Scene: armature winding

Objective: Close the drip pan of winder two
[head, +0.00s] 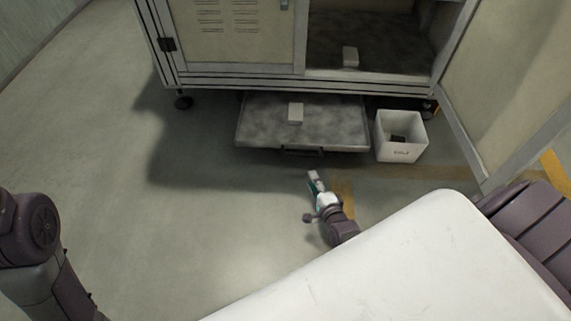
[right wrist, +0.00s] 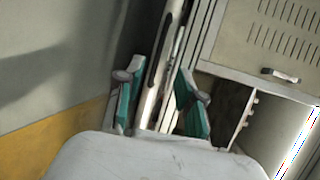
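The drip pan (head: 258,125), a flat grey tray, sticks out from under the winder cabinet (head: 240,35) in the head view. A small light block (head: 295,113) lies on it. A dark handle (head: 302,152) is on its front edge. My right gripper (head: 313,180) is low over the floor, in front of the pan and a little apart from it. In the right wrist view its teal-sided fingers (right wrist: 157,105) stand apart, with the pan's long edge seen beyond and between them. Of my left arm only links show at the lower left; its gripper is out of view.
A white bin (head: 385,146) with dark contents stands on the floor right of the pan. Another light block (head: 350,57) sits in the cabinet's open bay. A caster (head: 183,103) supports the cabinet's left corner. The floor to the left is clear.

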